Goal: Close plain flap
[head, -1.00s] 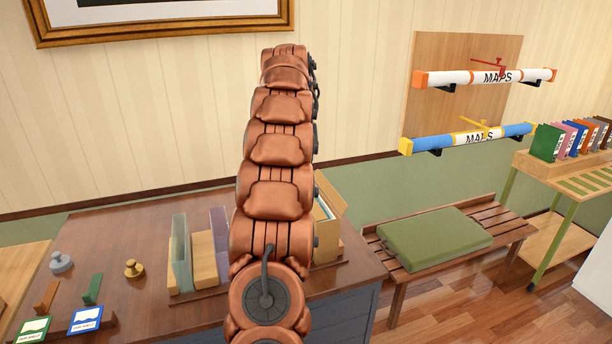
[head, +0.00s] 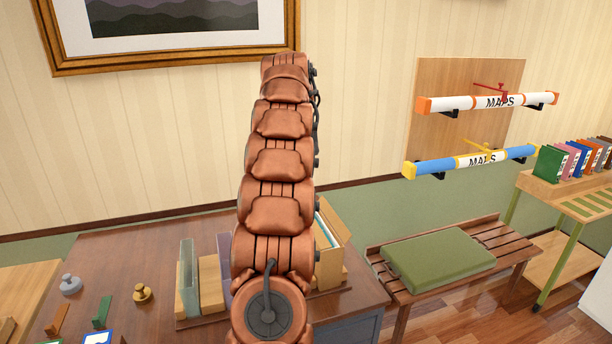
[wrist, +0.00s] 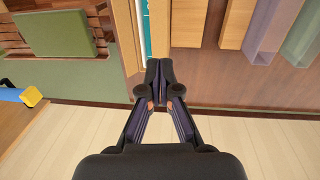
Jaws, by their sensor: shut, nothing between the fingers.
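A holder with several upright wooden and coloured parts stands on the brown desk (head: 110,250). At its right end, a plain wooden flap (head: 332,219) stands open beside pale and teal files (head: 322,232). In the wrist view the flap is the tan panel (wrist: 126,38) left of the teal file (wrist: 147,32). My gripper (wrist: 160,80) is shut and empty, its fingertips just below the file slot in that picture; I cannot tell whether they touch anything. In the head view my arm hides the gripper and part of the holder.
A purple panel (wrist: 274,25) and a clear greenish panel (head: 188,276) stand farther along the holder. Map tubes (head: 470,162) hang on the wall. Small knobs (head: 143,293) sit on the desk's left.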

